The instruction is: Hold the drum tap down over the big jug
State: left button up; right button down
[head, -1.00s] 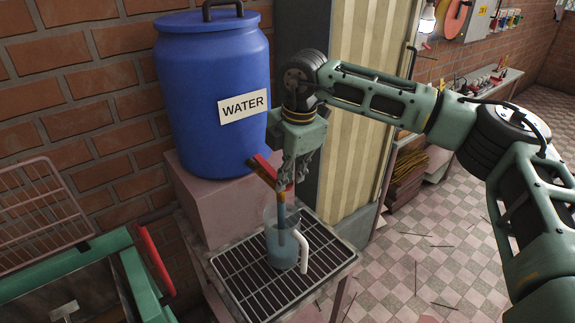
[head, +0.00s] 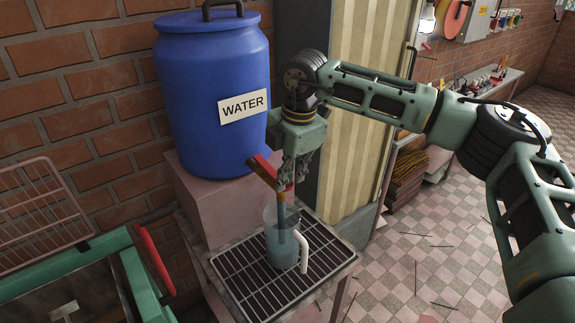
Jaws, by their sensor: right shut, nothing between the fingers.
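A blue drum (head: 212,92) with a WATER label stands on a pinkish block. Its tap has a red lever (head: 262,170) and a brownish spout (head: 281,198) pointing down. The big jug (head: 281,238), clear with a white handle, stands upright on a metal grate (head: 240,283) under the spout. It looks bluish inside; the exact water level is hard to tell. My right gripper (head: 288,184) is shut with nothing held. It points down at the tap, its fingertips at the lever, partly hiding it; contact is hard to confirm. My left gripper is out of view.
The pinkish block (head: 216,205) stands behind the grate. A green-edged bin with a red handle (head: 155,261) is at the lower left, near a wire rack (head: 40,215). A striped panel (head: 350,150) stands close behind my right arm. The tiled floor is open at right.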

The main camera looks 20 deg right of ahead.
jog(key=shift+r, duration=0.1)
dwell(0.6)
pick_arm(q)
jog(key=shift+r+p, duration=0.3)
pick_arm(e)
jog(key=shift+r, duration=0.75)
